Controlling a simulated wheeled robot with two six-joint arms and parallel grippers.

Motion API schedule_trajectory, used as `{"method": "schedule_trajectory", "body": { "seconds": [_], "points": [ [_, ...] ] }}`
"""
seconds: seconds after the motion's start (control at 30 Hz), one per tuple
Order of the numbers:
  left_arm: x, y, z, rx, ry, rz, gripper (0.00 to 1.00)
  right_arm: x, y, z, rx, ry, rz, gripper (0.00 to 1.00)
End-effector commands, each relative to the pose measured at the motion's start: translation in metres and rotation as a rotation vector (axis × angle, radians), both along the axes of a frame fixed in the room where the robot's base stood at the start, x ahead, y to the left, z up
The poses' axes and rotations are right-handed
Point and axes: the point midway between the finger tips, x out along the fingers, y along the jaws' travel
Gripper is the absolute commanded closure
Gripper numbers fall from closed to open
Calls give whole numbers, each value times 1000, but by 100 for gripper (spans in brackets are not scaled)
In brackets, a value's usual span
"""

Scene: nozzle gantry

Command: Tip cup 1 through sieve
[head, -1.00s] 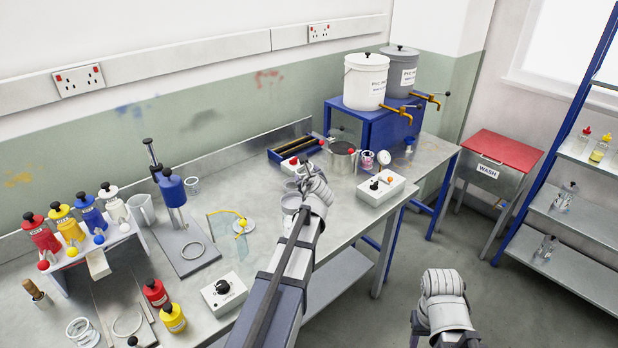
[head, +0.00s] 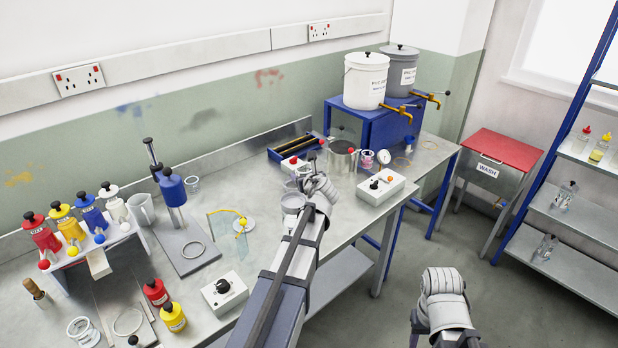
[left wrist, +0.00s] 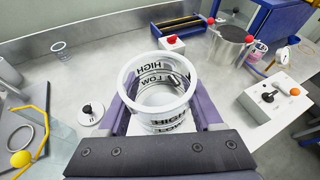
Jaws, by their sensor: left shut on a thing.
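My left gripper (left wrist: 162,118) is shut on a clear cup (left wrist: 158,70) with black HIGH and LOW markings. The cup is upright between the purple fingers, above the bench, and I look down into its open mouth. No contents can be made out in it. In the head view my left gripper (head: 308,172) is over the middle of the bench and largely hides the cup. I cannot clearly pick out a sieve; a metal pot (left wrist: 230,44) with a red knob stands beyond the cup to the right. My right arm shows at the lower right, but its jaws do not.
A white control box (left wrist: 275,96) is right of the cup. A blue tray (head: 293,139) lies behind. A small pink-toned vessel (head: 367,159) stands beside the pot. A yellow-edged clear screen (head: 228,225) is on the left. Two lidded buckets (head: 366,80) (head: 401,72) stand at the back.

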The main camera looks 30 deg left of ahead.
Motion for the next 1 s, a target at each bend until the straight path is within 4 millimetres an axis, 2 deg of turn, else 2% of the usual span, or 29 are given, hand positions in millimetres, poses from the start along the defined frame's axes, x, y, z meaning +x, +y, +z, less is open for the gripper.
{"method": "schedule_trajectory", "body": {
  "seconds": [0.43,1.0],
  "points": [
    [0,0,32,-1,-1,1,95,0,0,31,0,0,0,50],
    [0,0,30,-2,-2,0,95,0,0,30,0,0,0,50]
  ]
}}
